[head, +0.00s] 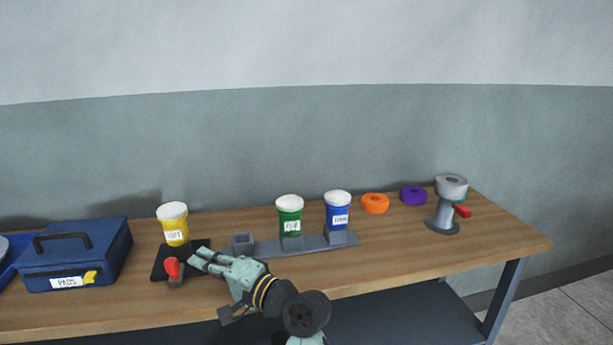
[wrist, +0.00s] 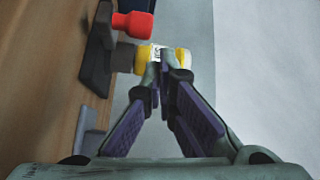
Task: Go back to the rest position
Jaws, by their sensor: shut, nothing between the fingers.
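My gripper (head: 197,259) is shut and empty above the front part of the wooden workbench (head: 400,258), just right of a red-knobbed piece. Its closed fingers show in the wrist view (wrist: 164,58), pointing toward the yellow jar. The yellow jar (head: 175,232) has a white lid and a label, and stands upright on a black base (head: 196,246). In the wrist view the fingertips hide part of the yellow jar (wrist: 140,58); I cannot tell the exact gap.
The red knob (head: 172,267) stands close to my fingertips. A grey rack (head: 310,245) holds a green jar (head: 290,217) and a blue jar (head: 338,211). An orange ring (head: 375,203), a purple ring (head: 413,195) and a grey stand (head: 447,205) lie right. A blue case (head: 76,255) sits left.

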